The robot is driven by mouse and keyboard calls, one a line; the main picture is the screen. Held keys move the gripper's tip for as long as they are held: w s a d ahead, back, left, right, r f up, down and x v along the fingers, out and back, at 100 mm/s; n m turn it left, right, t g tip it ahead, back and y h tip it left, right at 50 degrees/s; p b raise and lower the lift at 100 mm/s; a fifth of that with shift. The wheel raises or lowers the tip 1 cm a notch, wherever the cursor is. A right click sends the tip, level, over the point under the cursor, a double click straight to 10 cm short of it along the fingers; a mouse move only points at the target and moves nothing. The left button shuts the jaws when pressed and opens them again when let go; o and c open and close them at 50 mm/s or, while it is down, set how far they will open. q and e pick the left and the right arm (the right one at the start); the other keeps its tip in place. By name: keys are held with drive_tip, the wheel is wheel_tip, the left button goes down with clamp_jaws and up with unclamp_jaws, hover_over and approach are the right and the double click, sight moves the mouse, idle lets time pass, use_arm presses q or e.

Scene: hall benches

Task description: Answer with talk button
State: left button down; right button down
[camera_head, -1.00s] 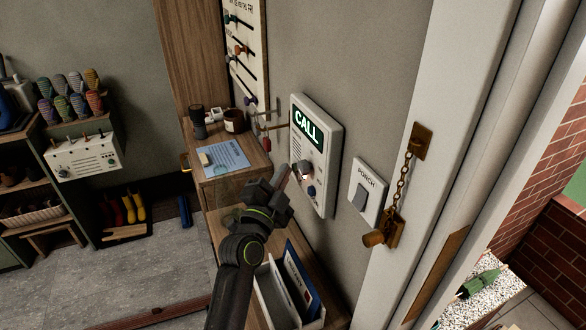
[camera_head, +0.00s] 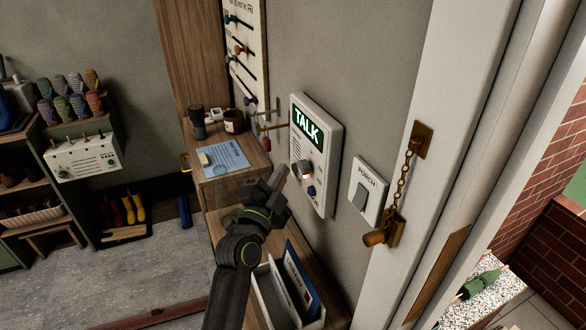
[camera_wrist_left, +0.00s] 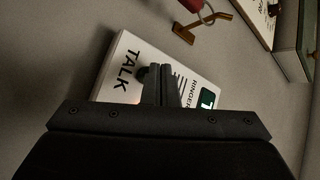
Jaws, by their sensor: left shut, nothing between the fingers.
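The white intercom panel (camera_head: 322,160) is fixed to the grey wall. Its dark display (camera_head: 307,127) reads TALK in light letters. The fingers hide part of the panel there. My right gripper is not in view.
A PORCH switch (camera_head: 361,197) and a brass door chain (camera_head: 407,170) are right of the panel. A wooden shelf (camera_head: 235,183) with a mug (camera_head: 234,121) and paper is on the left. A file holder (camera_head: 279,294) stands below my left arm. The doorway opens at right.

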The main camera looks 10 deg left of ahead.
use_arm(q)
drive_tip(key=shift+s+a, duration=0.2)
drive_tip(key=shift+a, duration=0.15)
drive_tip(key=shift+s+a, duration=0.7)
drive_tip(key=shift+a, duration=0.35)
drive_tip(key=shift+s+a, duration=0.7)
drive_tip(key=shift+a, duration=0.3)
